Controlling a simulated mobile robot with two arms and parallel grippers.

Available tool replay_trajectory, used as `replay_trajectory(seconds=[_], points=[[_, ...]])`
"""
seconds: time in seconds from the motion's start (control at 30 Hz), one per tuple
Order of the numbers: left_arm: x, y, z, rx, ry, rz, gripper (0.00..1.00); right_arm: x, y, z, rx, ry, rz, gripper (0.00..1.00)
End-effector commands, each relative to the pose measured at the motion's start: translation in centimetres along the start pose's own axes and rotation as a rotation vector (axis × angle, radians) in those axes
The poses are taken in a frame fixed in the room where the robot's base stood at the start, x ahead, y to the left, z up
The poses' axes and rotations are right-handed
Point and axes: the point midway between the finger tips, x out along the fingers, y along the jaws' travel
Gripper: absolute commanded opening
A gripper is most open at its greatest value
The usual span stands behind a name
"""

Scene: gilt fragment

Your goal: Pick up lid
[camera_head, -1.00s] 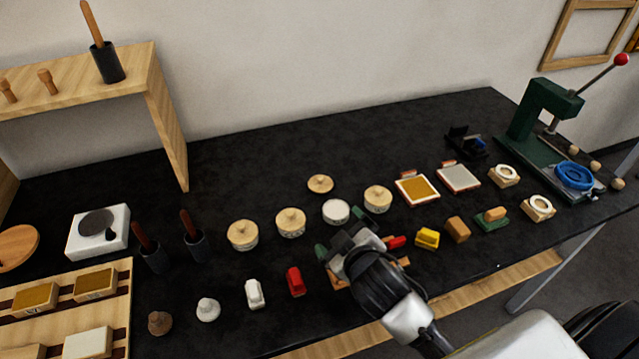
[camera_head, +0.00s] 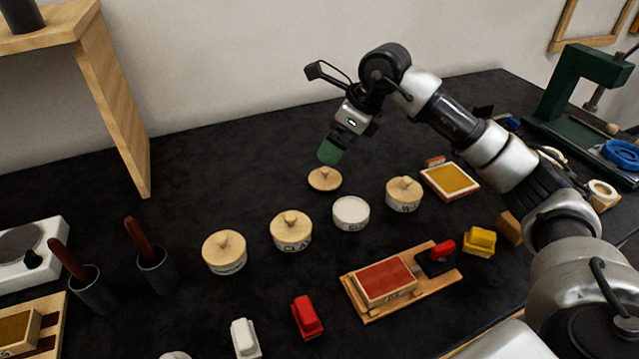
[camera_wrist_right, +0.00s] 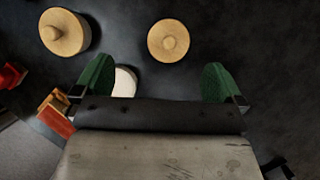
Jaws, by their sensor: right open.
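The loose wooden lid (camera_head: 324,179), round with a small knob, lies flat on the black table behind the row of jars. An open white jar (camera_head: 351,213) stands just in front of it. My right gripper (camera_head: 329,152) is above the lid and apart from it, with green fingertips pointing down. In the right wrist view the lid (camera_wrist_right: 168,40) lies ahead of the two spread green fingers (camera_wrist_right: 158,82), with nothing between them. The white jar (camera_wrist_right: 124,82) is partly hidden beside the left finger there. My left gripper is not in view.
Lidded jars (camera_head: 291,231) stand in a row on both sides of the white jar. A wooden board with a red pad (camera_head: 384,282) lies in front. A wooden shelf (camera_head: 118,110) stands at the left. The table behind the lid is clear.

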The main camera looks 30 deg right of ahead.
Motion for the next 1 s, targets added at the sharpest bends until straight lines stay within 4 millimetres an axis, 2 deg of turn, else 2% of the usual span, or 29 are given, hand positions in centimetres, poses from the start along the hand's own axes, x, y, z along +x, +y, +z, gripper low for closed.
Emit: replay_trajectory(seconds=[0.17,0.4,0.67,0.9,1.0], points=[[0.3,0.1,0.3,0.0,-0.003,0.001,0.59,0.3,-1.1,-1.0,0.007,0.056,-0.042,1.0],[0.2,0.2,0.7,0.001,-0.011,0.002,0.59,4.0,-1.1,-1.2,0.006,0.055,-0.037,1.0],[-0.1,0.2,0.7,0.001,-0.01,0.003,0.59,6.2,-1.3,-1.3,0.007,0.053,-0.037,1.0],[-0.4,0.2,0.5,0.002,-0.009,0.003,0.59,9.7,-1.6,-1.5,0.007,0.052,-0.037,1.0],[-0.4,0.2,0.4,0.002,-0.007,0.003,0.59,10.2,-1.7,-1.5,0.006,0.05,-0.039,1.0]])
